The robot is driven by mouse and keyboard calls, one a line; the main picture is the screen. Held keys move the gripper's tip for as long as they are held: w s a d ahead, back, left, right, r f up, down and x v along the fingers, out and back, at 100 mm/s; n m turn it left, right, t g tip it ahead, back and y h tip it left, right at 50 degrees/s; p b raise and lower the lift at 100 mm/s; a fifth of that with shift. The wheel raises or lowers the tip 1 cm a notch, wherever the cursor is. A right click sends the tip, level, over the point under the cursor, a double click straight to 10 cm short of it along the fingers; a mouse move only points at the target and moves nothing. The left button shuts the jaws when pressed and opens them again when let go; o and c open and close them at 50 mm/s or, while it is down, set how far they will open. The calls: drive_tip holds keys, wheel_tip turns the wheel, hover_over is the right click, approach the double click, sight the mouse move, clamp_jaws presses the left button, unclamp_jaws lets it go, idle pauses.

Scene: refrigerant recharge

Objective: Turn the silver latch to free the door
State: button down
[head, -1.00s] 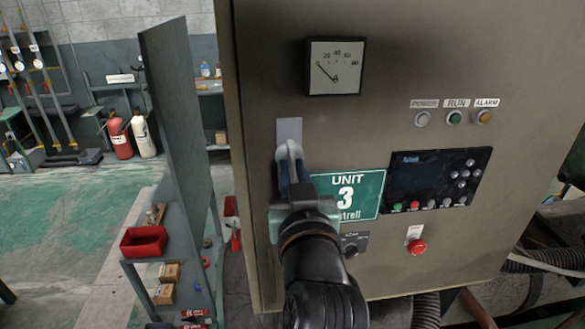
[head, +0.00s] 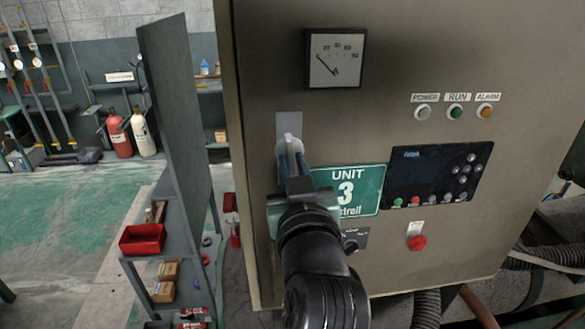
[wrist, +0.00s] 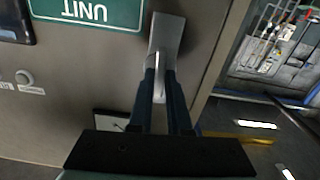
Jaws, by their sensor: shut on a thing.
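The silver latch (head: 289,125) is a flat plate with a protruding handle on the left side of the grey cabinet door (head: 410,60). It also shows in the wrist view (wrist: 168,32), near the door's edge. My gripper (head: 292,162) reaches up to the handle from below. In the wrist view my gripper (wrist: 160,78) has its two dark fingers on either side of the silver handle, shut on it. The fingers hide part of the handle. The door looks closed against the cabinet.
A green UNIT 3 sign (head: 350,190) is just right of my gripper, partly covered by it. A dial gauge (head: 335,58), a control panel (head: 438,172) and a red button (head: 417,242) are on the door. A grey upright panel (head: 178,110) with shelves stands left.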

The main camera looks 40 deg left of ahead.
drive_tip(key=shift+r+n+b, duration=0.1)
drive_tip(key=shift+n+b, duration=1.25)
drive_tip(key=shift+n, duration=0.45)
drive_tip(key=shift+d, duration=0.1)
drive_tip(key=shift+n+b, duration=1.9)
drive_tip(key=shift+n, duration=0.4)
